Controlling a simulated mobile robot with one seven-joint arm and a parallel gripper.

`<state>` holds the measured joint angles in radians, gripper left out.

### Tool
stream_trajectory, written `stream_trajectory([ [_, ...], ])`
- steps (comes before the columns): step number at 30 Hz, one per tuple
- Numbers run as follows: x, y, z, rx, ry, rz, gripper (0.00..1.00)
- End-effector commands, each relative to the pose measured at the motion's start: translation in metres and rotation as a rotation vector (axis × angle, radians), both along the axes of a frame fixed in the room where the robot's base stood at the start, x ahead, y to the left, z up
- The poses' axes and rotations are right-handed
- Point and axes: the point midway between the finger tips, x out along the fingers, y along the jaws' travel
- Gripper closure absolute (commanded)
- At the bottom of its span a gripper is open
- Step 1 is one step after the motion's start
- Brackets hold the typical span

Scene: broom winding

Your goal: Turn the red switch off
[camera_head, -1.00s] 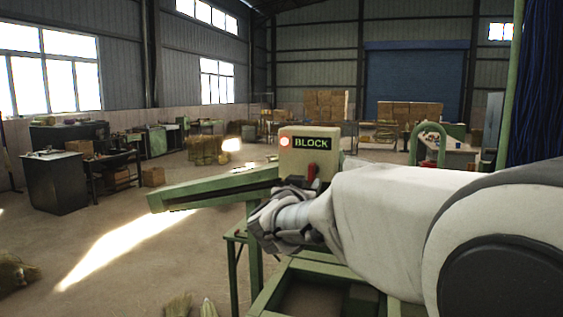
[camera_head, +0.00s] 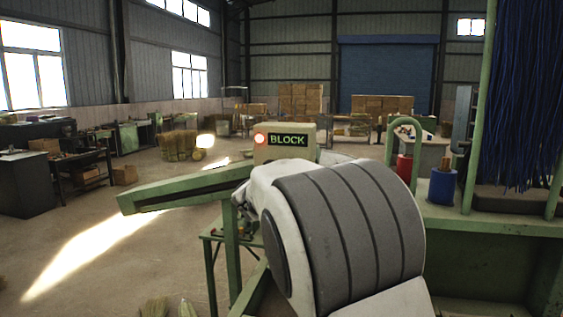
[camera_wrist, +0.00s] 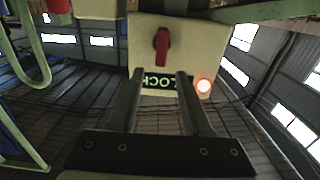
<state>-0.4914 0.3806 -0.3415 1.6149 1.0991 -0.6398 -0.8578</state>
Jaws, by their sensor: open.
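The cream control box (camera_head: 305,135) with a green "BLOCK" display and a lit red-orange lamp (camera_head: 260,139) stands ahead in the head view. Its red switch (camera_wrist: 162,46) shows upside down in the wrist view as an upright handle on a dark round base; in the head view my arm hides it. The lamp also glows in the wrist view (camera_wrist: 204,86). My gripper (camera_wrist: 161,76) is open and empty. In the wrist view its two fingertips lie just below the switch, either side of its line, apart from the handle. In the head view my arm hides the gripper.
A green machine arm (camera_head: 180,194) reaches left from the box. To the right stand a red cylinder (camera_head: 404,168), a blue cylinder (camera_head: 443,187), a green post (camera_head: 482,110) and hanging blue bristles (camera_head: 530,90). Open floor (camera_head: 100,245) lies to the left.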

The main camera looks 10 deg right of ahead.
Motion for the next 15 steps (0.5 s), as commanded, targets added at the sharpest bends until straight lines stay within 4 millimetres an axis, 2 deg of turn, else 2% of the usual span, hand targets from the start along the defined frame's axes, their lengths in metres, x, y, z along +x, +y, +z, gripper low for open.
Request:
stream_trajectory([
  [6, 0.036, -0.016, 0.0, -0.001, 0.0, -0.002, 0.5],
  [15, 0.059, -0.025, 0.0, 0.0, 0.001, -0.001, 0.5],
])
